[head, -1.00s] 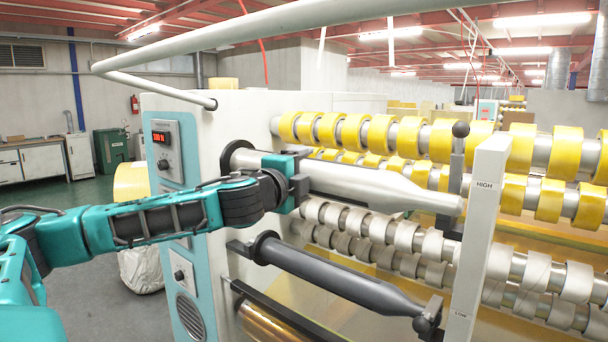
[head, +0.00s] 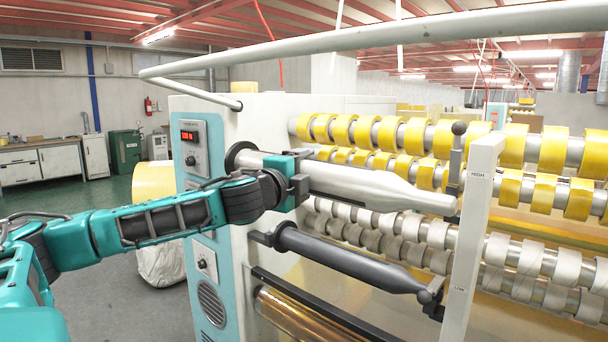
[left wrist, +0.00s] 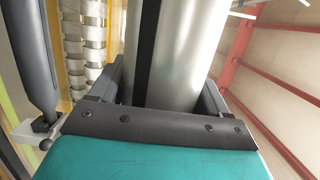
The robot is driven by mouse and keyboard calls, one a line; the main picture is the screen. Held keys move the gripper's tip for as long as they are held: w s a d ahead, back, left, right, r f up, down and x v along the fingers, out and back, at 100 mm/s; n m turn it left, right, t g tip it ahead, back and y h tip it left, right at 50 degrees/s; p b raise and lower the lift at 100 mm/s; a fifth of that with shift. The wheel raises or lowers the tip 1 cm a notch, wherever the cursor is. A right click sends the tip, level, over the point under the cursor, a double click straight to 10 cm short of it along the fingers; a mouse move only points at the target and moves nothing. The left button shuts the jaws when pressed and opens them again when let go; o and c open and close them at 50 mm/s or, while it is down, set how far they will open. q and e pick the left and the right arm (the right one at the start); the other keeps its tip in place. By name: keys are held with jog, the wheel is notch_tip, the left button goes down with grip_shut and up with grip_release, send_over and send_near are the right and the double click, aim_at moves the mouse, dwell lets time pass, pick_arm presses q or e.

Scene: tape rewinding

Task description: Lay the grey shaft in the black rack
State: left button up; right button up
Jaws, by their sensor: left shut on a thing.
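The light grey shaft (head: 360,184) has a dark disc at its left end and a tapered right tip. My left gripper (head: 300,180) is shut around it near its left part and holds it roughly level before the machine. In the left wrist view the shaft (left wrist: 182,50) passes between the fingers, with a black strip along it. Its tip overlaps the black upper holder (head: 456,160) in the picture; I cannot tell whether they touch. A dark grey shaft (head: 345,258) lies below in black end brackets. I see no separate black rack clearly. My right gripper is out of view.
The machine's white post (head: 474,235) marked HIGH and LOW stands at the right. Rollers with yellow tape (head: 415,135) and pale rolls (head: 440,235) lie behind the shaft. A white overhead bar (head: 380,40) crosses above. Open floor (head: 110,260) shows at left.

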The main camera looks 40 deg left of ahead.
pick_arm(q)
jog(key=shift+s+r, duration=0.15)
jog(key=shift+r, duration=1.9)
jog(key=s+a+b+v, duration=0.1)
jog(key=a+b+v, duration=0.2)
jog(key=v, duration=1.6)
jog(key=shift+s+a, duration=0.4)
jog(key=shift+s, duration=0.05)
dwell(0.5)
